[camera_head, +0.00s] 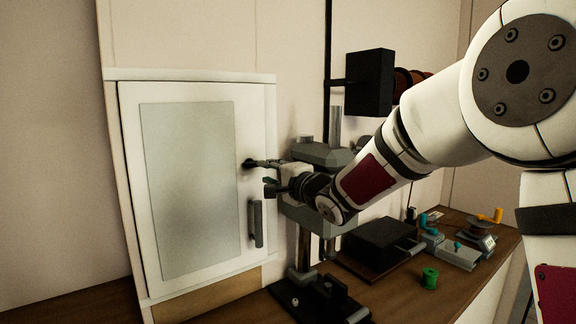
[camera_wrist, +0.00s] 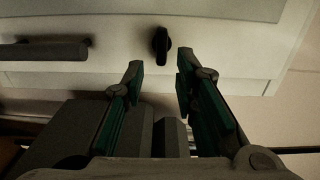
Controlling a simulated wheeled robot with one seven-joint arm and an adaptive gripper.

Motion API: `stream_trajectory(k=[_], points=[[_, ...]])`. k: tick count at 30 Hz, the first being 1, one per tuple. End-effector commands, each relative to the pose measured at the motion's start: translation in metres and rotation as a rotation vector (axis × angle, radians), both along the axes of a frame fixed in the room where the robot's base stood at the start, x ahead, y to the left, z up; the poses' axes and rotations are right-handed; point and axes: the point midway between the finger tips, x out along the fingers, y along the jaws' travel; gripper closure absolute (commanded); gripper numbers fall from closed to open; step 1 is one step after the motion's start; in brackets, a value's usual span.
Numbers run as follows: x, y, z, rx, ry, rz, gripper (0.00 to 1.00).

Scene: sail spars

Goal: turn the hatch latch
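The hatch is a white cabinet door (camera_head: 218,272) with a grey panel, and it looks shut. Its latch (camera_head: 248,163) is a small dark knob near the door's right edge, above the bar handle (camera_head: 256,222). In the wrist view the latch (camera_wrist: 161,45) is elongated and lies crosswise to the handle (camera_wrist: 45,50). My gripper (camera_head: 268,174) is at the door's right edge. In the wrist view my gripper (camera_wrist: 159,75) is open, with nothing between its fingers. The latch appears just beyond the fingertips, roughly in line with the gap. Contact cannot be told.
A grey drill press (camera_head: 317,154) stands right of the cabinet, close behind my wrist. The wooden bench (camera_head: 420,300) holds a black block (camera_head: 380,240), a green spool (camera_head: 430,278) and small devices. A black box (camera_head: 370,82) is mounted on the wall above.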

Motion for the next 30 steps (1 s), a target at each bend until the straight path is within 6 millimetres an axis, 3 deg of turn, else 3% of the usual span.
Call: stream_trajectory(k=[7, 21, 29, 30], points=[[0.01, 0.012, -0.001, 0.034, 0.001, 0.02, 0.73], [0.057, 0.042, -0.001, 0.032, 0.002, 0.016, 0.73], [0.067, 0.049, 0.001, 0.031, 0.002, 0.016, 0.73], [0.066, 0.049, 0.001, 0.031, 0.002, 0.016, 0.8]])
